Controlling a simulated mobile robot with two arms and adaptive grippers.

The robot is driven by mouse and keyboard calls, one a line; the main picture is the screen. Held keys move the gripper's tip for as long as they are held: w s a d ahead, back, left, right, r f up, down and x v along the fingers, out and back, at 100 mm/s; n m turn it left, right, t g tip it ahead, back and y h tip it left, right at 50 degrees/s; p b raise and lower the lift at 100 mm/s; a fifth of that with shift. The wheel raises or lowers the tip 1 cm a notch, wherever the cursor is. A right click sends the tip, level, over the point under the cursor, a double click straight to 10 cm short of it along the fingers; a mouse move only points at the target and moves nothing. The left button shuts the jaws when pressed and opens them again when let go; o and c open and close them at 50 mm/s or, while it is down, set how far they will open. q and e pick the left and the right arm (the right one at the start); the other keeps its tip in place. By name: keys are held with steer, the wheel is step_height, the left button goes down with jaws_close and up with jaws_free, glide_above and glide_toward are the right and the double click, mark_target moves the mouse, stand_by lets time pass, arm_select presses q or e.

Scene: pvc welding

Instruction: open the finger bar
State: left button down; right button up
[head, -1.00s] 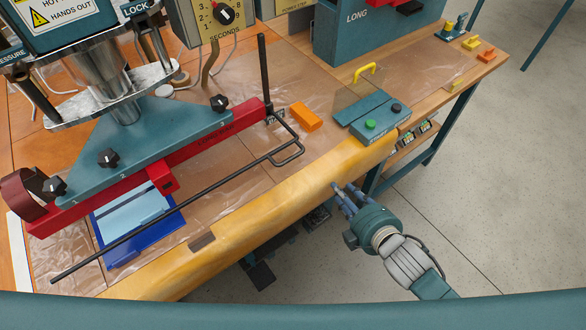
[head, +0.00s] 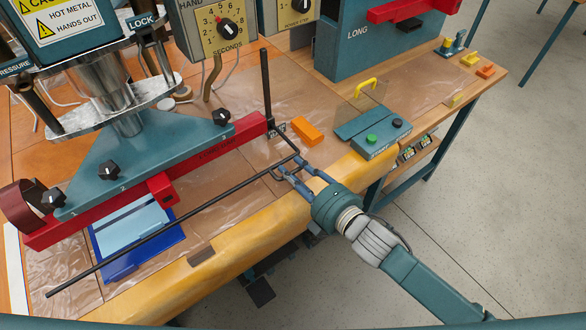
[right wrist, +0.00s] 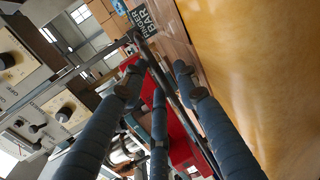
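The finger bar is a long thin black rod (head: 170,224) that runs slantwise in front of the red welding bar (head: 205,153). A bent loop handle is at its right end, by a black upright post (head: 266,85). My right gripper (head: 288,171) is at this handle, its fingers spread on either side of it. In the right wrist view, the dark bar (right wrist: 165,75) passes between the separated fingers of the gripper (right wrist: 158,75). I cannot tell whether any finger touches it. A "FINGER BAR" label (right wrist: 143,18) shows beyond. My left gripper is not in view.
The wooden bench has a yellow padded front edge (head: 245,236) just below the bar. A blue sheet (head: 135,235) lies under the bar. An orange block (head: 308,130) and a teal box with green and black buttons (head: 373,139) stand right of the handle.

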steer(key=shift+w+a, duration=0.3)
steer(key=shift+w, duration=0.1)
steer(key=shift+c, duration=0.2)
steer(key=shift+f, duration=0.1)
jaws_close()
step_height(320, 180, up, 19)
steer(key=p, duration=1.7)
